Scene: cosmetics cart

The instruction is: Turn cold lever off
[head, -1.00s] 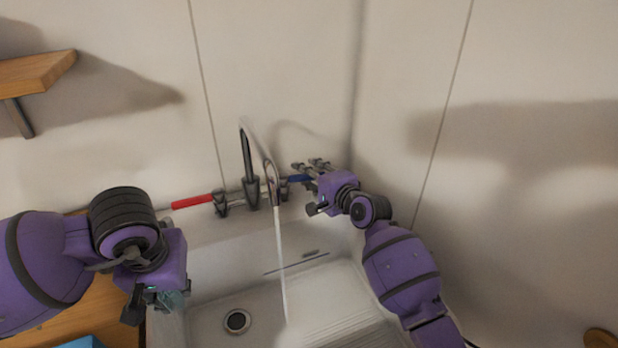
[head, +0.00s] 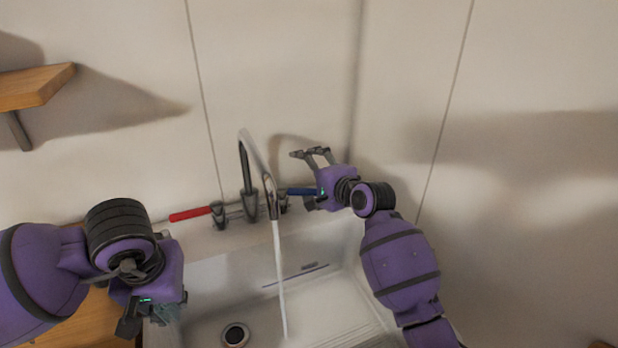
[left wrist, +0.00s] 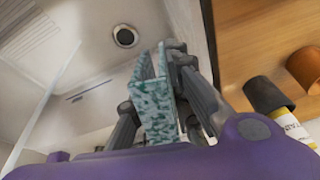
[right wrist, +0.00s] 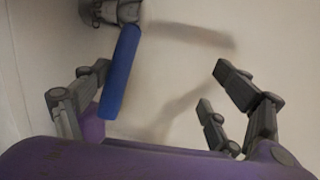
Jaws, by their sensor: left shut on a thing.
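The cold lever is the blue lever (head: 302,191) at the right of the faucet (head: 246,165); it also shows in the right wrist view (right wrist: 121,72). Water runs from the spout into the sink. My right gripper (head: 305,178) is open at the blue lever. In the right wrist view, the lever lies between the spread fingers, close to the left finger; I cannot tell whether they touch. My left gripper (left wrist: 158,75) is shut on a teal speckled object (left wrist: 158,112), at the left of the sink. Its fingers partly hide that object.
A red lever (head: 190,214) sticks out left of the faucet. The white sink (head: 215,275) lies below, with its drain (head: 235,335). Walls stand behind and to the right. A wooden shelf (head: 35,88) is at upper left. Bottles (left wrist: 270,98) stand on the wooden counter (left wrist: 245,35).

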